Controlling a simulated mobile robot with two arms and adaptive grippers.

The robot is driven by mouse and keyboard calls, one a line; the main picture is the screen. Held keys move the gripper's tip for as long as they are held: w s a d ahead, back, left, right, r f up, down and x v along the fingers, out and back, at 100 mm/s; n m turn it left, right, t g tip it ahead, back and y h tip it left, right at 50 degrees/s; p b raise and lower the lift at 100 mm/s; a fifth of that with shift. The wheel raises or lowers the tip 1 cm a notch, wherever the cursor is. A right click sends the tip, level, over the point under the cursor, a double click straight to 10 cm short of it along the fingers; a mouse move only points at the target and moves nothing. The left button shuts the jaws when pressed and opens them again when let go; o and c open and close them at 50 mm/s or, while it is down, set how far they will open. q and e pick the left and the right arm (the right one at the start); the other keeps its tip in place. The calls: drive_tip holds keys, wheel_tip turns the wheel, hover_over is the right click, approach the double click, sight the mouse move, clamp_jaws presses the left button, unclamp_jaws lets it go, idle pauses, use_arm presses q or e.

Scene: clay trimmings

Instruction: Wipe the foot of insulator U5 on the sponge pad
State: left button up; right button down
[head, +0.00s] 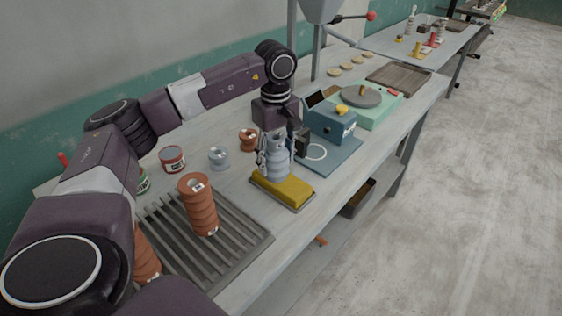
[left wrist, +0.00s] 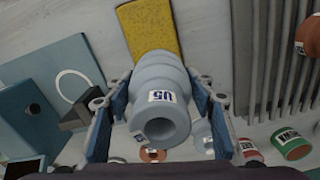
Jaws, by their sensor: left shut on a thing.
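The insulator U5 (head: 276,163) is a pale blue ribbed piece, held upright in my left gripper (head: 275,155). In the left wrist view the U5 label shows on the insulator (left wrist: 160,90) near its hollow top end, with the blue fingers of the left gripper (left wrist: 160,105) on both sides. The yellow sponge pad (head: 293,192) lies in a shallow tray on the bench. The insulator's foot is over or on the pad's far left part; I cannot tell whether it touches. The sponge pad (left wrist: 146,28) also shows beyond the insulator in the left wrist view. My right gripper is not in view.
A slatted rack (head: 245,240) with a tall brown insulator (head: 199,205) stands left of the pad. A blue-grey plate with a white ring (head: 318,152) and a blue box (head: 333,125) lie to the right. Small spools and tins (head: 172,158) stand behind.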

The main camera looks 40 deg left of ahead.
use_arm(q)
drive_tip(key=shift+w+a, duration=0.1)
drive_tip(key=shift+a, duration=1.05)
drive_tip(key=shift+d, duration=0.15)
drive_tip(key=shift+s+d+p, duration=0.2)
drive_tip(key=shift+d+p, duration=0.05)
drive_tip(key=shift+d, duration=1.7)
drive_tip(key=shift+s+d+p, duration=0.15)
drive_tip(key=shift+d+p, duration=0.05)
drive_tip(key=shift+d, duration=1.75)
drive_tip(key=shift+w+a, duration=0.2)
drive_tip(key=shift+a, duration=2.05)
drive_tip(key=shift+w+a+b, duration=0.15)
drive_tip(key=shift+a+b, duration=0.15)
drive_tip(key=shift+a, duration=1.5)
drive_tip(key=shift+s+d+p, duration=0.15)
drive_tip(key=shift+d+p, duration=0.1)
drive_tip(key=shift+d, duration=1.8)
drive_tip(key=shift+s+d+p, duration=0.15)
drive_tip(key=shift+d+p, duration=0.05)
drive_tip(key=shift+d, duration=1.8)
drive_tip(key=shift+w+a, duration=0.1)
drive_tip(key=shift+a, duration=1.4)
drive_tip(key=shift+w+a+b, duration=0.2)
drive_tip(key=shift+a+b, duration=0.1)
drive_tip(key=shift+a, duration=2.25)
drive_tip(key=shift+r, duration=0.15)
